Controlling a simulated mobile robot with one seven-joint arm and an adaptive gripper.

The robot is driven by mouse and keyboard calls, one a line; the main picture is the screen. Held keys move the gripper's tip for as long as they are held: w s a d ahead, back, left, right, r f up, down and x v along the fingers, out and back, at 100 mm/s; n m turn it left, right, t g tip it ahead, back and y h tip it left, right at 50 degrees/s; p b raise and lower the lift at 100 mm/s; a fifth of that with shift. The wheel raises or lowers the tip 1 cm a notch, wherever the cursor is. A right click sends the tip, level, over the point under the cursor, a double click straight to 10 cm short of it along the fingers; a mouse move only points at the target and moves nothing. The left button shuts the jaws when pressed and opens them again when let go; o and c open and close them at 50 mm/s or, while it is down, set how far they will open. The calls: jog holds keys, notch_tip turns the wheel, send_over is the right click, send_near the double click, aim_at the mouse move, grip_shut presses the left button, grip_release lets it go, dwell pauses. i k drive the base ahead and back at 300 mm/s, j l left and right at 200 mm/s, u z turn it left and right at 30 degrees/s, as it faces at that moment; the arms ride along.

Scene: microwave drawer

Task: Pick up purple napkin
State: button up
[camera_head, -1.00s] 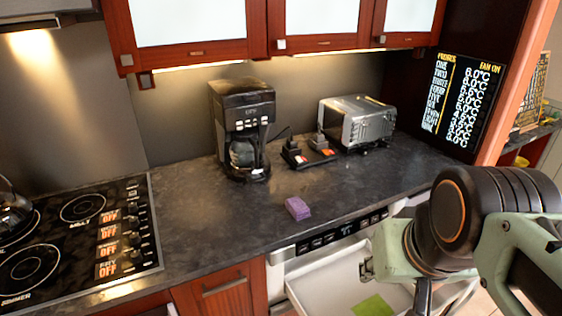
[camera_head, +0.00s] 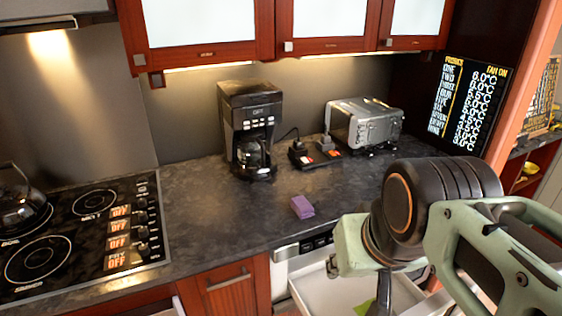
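The purple napkin (camera_head: 302,207) is a small folded block lying on the dark countertop (camera_head: 215,215), close to its front edge and above the open drawer. My arm comes in from the right and its wrist end is at the lower right, to the right of the napkin and apart from it. My gripper's fingers cannot be made out; the arm's end runs down past the bottom edge of the picture, so whether they are open or shut is hidden. Nothing touches the napkin.
An open white drawer (camera_head: 312,290) juts out below the counter, partly behind my arm, with a green item (camera_head: 364,307) inside. A coffee maker (camera_head: 248,130), a black tray (camera_head: 316,154) and a toaster (camera_head: 364,123) stand behind the napkin. A stove (camera_head: 85,235) is at left.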

aim_at(300, 205)
jog(key=j+z, duration=0.1)
jog(key=j, duration=0.3)
jog(key=i+j+z, duration=0.1)
jog(key=j, duration=0.25)
jog(key=j+z, duration=0.1)
jog(key=j, duration=0.2)
jog(key=i+j, duration=0.35)
jog(key=k+j+u, duration=0.25)
jog(key=k+u, duration=0.2)
jog(key=i+l+z, duration=0.15)
jog(key=z, duration=0.15)
jog(key=i+z, duration=0.3)
jog(key=i, duration=0.05)
